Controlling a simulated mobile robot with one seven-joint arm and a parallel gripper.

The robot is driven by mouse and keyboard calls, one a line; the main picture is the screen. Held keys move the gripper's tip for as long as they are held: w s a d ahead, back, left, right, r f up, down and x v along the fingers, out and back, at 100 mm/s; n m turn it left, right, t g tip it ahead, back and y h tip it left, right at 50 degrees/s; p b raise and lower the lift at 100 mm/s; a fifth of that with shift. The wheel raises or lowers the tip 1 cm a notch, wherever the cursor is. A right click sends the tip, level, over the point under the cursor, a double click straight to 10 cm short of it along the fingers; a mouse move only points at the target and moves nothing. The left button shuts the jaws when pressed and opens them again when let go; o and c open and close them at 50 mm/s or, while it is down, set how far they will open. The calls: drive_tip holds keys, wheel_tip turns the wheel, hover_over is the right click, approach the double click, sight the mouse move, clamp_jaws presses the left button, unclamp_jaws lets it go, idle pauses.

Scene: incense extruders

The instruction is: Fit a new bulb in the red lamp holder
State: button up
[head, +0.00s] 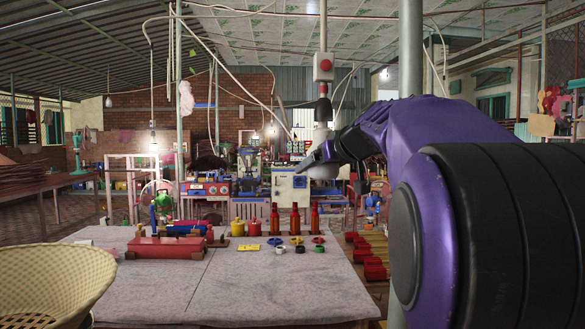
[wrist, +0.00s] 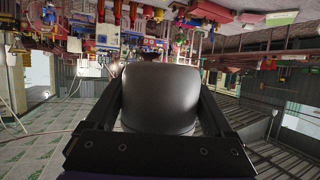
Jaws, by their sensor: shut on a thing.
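My gripper (head: 326,160) is raised over the far side of the table in the head view, shut on a pale, rounded bulb (head: 323,173). In the wrist view a wide, dark grey, rounded body (wrist: 160,97) fills the space between both fingers; I take it for the same bulb. Above the gripper hangs a cord with a grey box (head: 323,67) marked with red. The bulb is roughly below this holder. I cannot tell whether they touch. The bulb's upper end is hidden by the gripper.
A woven basket (head: 50,285) is at the front left. Loose cables hang near the holder, and a pole (head: 411,50) stands behind my arm.

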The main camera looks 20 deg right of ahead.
drive_tip(key=shift+n+y, duration=0.4)
drive_tip(key=o, duration=1.1)
drive_tip(key=shift+a, duration=0.1)
drive_tip(key=shift+o, duration=0.2)
drive_tip(key=shift+s+r, duration=0.1)
